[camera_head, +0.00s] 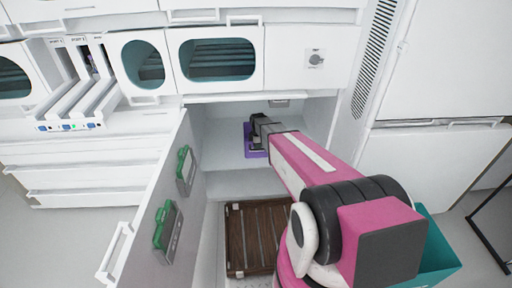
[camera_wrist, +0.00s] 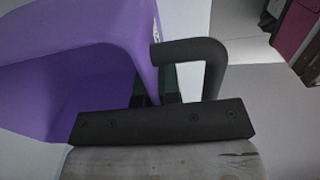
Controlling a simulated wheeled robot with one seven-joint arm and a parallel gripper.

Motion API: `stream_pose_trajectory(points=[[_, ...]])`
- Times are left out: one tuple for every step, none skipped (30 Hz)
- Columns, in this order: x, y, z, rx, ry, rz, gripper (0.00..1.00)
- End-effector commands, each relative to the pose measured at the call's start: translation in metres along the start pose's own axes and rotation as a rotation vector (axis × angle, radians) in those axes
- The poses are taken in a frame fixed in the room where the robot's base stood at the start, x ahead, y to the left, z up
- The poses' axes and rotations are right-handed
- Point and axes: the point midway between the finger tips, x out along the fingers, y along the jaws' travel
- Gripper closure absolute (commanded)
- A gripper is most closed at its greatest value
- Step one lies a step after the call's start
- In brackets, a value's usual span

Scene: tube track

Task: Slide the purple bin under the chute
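The purple bin (camera_head: 256,153) sits on the upper shelf inside the open white cabinet, partly covered by my gripper (camera_head: 258,132). In the wrist view the purple bin (camera_wrist: 70,85) fills the left side. My gripper (camera_wrist: 160,92) is at the bin's edge, with a strip of purple wall between its dark pads. One finger is a black hook on the right of the wall; the other is mostly hidden by the bin. A small grey fitting (camera_head: 278,103) shows under the cabinet's top; I cannot tell whether it is the chute.
The cabinet door (camera_head: 150,215) stands open on the left, with green-handled fittings. A slatted brown crate (camera_head: 250,238) is in the lower compartment. The cabinet's right wall (camera_head: 319,125) is close to my arm. A teal bin (camera_head: 438,255) stands at the lower right.

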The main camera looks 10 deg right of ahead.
Motion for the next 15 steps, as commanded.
stream_pose_trajectory(points=[[0.0, 0.0, 0.002, 0.001, 0.0, 0.0, 1.0], [0.0, 0.0, 0.003, 0.001, 0.0, 0.0, 1.0], [0.0, -0.001, 0.004, 0.001, 0.0, 0.0, 1.0], [0.0, -0.001, 0.005, 0.001, 0.0, 0.0, 1.0], [0.0, -0.001, 0.006, 0.001, 0.0, 0.0, 1.0], [0.0, -0.001, 0.008, 0.001, 0.0, 0.0, 1.0], [0.0, -0.001, 0.009, 0.002, 0.0, 0.0, 1.0], [0.0, -0.001, 0.01, 0.002, 0.0, 0.0, 1.0], [0.0, -0.001, 0.012, 0.002, 0.0, 0.0, 1.0], [0.0, -0.001, 0.013, 0.002, 0.0, 0.0, 1.0], [0.0, -0.001, 0.014, 0.002, 0.0, 0.0, 1.0], [0.0, -0.001, 0.015, 0.002, 0.0, 0.0, 1.0], [0.0, -0.001, 0.016, 0.001, 0.0, 0.0, 1.0], [0.0, -0.002, 0.017, 0.001, 0.0, 0.0, 1.0], [0.0, -0.002, 0.018, 0.001, 0.0, 0.0, 1.0]])
